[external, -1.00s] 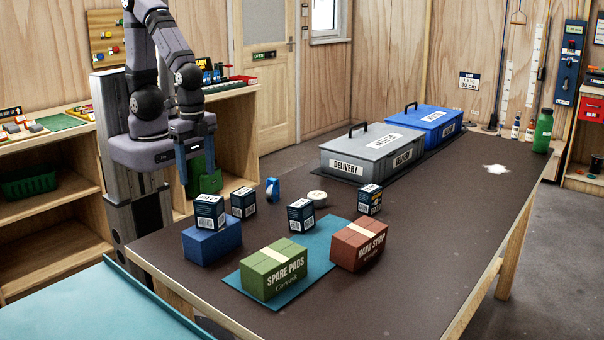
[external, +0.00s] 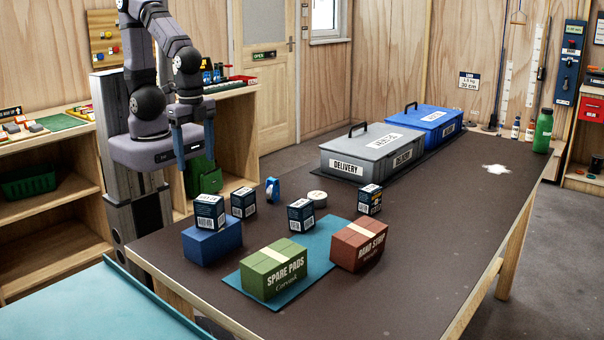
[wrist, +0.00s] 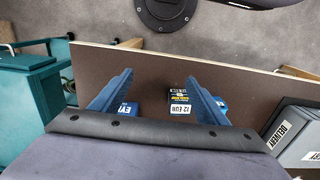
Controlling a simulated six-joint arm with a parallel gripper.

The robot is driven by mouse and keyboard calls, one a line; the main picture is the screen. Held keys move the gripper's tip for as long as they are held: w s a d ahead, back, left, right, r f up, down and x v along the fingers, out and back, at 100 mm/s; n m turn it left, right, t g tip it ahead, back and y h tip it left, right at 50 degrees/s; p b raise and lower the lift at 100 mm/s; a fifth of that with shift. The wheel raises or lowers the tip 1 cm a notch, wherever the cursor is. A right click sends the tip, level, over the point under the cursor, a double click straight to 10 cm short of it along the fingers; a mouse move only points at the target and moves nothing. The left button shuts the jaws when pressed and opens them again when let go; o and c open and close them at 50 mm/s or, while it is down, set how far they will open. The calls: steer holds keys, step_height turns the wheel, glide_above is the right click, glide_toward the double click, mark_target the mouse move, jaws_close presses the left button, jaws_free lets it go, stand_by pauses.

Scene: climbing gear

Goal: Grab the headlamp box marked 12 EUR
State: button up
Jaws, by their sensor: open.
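My gripper (external: 194,150) is open and empty, held high beside the left end of the table, apart from the boxes. In the wrist view both blue fingers (wrist: 158,96) show. Between them, lower down, is the small dark box marked 12 EUR (wrist: 180,98), with a yellow and blue label. A second small box, marked with letters like EYE (wrist: 127,110), is partly hidden by the left finger. In the external view, similar dark boxes stand on the table; the marked one seems to be the box (external: 243,203) behind the one on the blue block (external: 209,212); its price is unreadable there.
Other dark boxes (external: 301,215) (external: 370,199) stand further right. A blue tape dispenser (external: 272,190), a white round tin (external: 317,198), a green Spare Pads carton (external: 273,270) and a red carton (external: 358,246) are close by. Delivery crates (external: 372,152) stand at the back.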

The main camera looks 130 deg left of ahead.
steer(key=n+t+h+p, duration=0.2)
steer(key=n+t+h, duration=0.7)
steer(key=n, duration=1.5)
glide_above(239, 201)
steer(key=s+a, duration=0.4)
steer(key=a, duration=0.1)
steer(key=g+h, duration=0.3)
steer(key=shift+t, duration=0.3)
steer(key=f, duration=0.9)
steer(key=shift+w+a, duration=0.15)
steer(key=shift+w, duration=0.15)
steer(key=shift+f, duration=0.3)
steer(key=shift+p+x, duration=0.45)
steer(key=shift+x, duration=0.95)
steer(key=shift+p+x, duration=0.9)
steer(key=shift+x, duration=1.4)
steer(key=shift+w+a, duration=0.1)
steer(key=shift+w, duration=0.05)
